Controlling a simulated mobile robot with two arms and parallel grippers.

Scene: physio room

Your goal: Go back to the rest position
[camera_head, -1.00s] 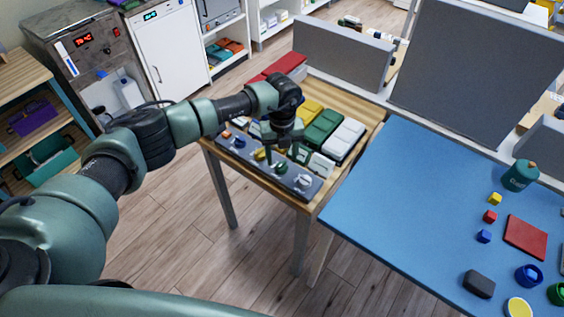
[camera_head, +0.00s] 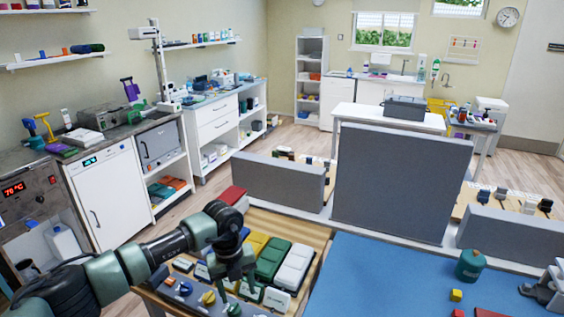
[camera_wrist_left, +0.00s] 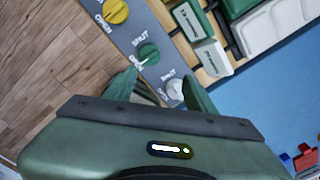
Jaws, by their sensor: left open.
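My left gripper (camera_head: 238,284) hangs fingers down over the grey valve panel at the front edge of a wooden side table. In the left wrist view the open fingers (camera_wrist_left: 160,92) lie on either side of the panel's lower end. A green knob (camera_wrist_left: 148,54) is just beyond them, and a white knob (camera_wrist_left: 175,90) is close to the right finger. A yellow knob (camera_wrist_left: 116,11) is farther up the panel (camera_wrist_left: 165,25). I cannot tell whether a finger touches a knob. My right gripper is not in view.
Green and white boxes (camera_head: 292,268) stand behind the panel. Grey upright screens (camera_head: 400,185) stand behind. A white cabinet (camera_head: 108,198) is at the left.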

